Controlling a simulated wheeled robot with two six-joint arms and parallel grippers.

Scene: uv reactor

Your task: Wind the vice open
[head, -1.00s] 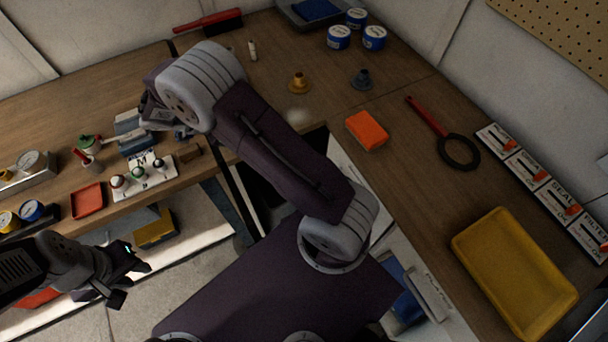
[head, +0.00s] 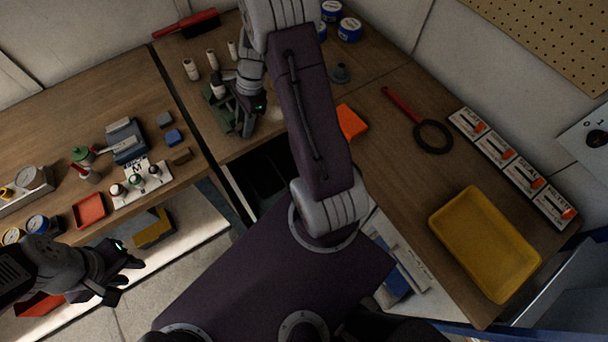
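A dark green device (head: 216,104), which looks like the vice, sits on the far bench, partly hidden by my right gripper. My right gripper (head: 246,128) points down over its right side. I cannot tell whether its fingers are open or shut, or whether they touch the vice. The vice's handle and jaws cannot be made out. My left gripper (head: 124,280) is at lower left, open and empty, in front of the left bench and away from the vice.
White cylinders (head: 191,69) stand behind the vice. A grey-blue device (head: 125,140) and a white panel with knobs (head: 140,184) are on the left bench.

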